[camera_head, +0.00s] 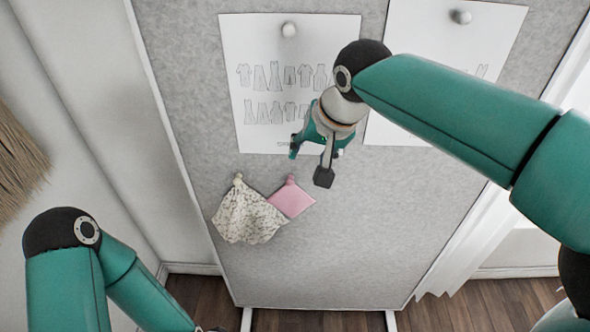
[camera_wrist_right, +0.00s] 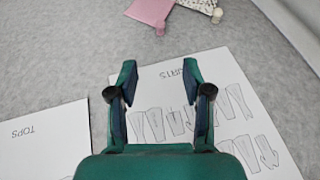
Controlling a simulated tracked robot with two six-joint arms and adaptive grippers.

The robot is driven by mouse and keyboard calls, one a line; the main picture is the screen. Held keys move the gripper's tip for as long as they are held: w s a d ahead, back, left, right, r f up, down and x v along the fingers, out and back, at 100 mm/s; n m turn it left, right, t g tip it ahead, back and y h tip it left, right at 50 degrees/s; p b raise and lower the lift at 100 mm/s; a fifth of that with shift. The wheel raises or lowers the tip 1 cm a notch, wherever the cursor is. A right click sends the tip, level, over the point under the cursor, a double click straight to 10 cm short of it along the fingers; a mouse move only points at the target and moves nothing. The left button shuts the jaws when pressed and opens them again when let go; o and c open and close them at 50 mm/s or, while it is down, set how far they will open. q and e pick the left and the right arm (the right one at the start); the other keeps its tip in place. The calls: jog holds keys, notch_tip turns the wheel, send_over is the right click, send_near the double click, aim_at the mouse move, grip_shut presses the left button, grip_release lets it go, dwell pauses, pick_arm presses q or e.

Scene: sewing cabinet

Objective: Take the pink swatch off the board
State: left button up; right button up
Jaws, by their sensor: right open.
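The pink swatch (camera_head: 292,201) hangs on the grey board (camera_head: 330,260) from a pink pin (camera_head: 290,180), overlapping the right side of a speckled cream cloth (camera_head: 245,217). In the right wrist view the pink swatch (camera_wrist_right: 151,10) is at the top edge, partly cut off, with its pin (camera_wrist_right: 160,32) below it. My right gripper (camera_head: 309,168) is open and empty, above and to the right of the swatch, in front of a paper sheet. Its open fingers (camera_wrist_right: 158,75) show in the right wrist view, apart from the swatch. My left arm is at lower left; its gripper is out of view.
Two white pattern sheets (camera_head: 250,40) are pinned on the upper board with round white pins (camera_head: 289,29). The cream cloth hangs from its own pin (camera_head: 238,178). The board's lower part is bare. A white curtain (camera_head: 470,240) hangs to the right.

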aim_at(290, 185)
jog(key=x, duration=1.6)
jog(key=shift+d+f+p, duration=0.1)
jog(key=shift+p, duration=0.3)
jog(key=shift+c, duration=0.2)
grip_shut()
jog(key=shift+s+f, duration=0.1)
jog(key=shift+s, duration=0.05)
jog(key=shift+s+b, duration=1.25)
jog(key=shift+b, duration=0.2)
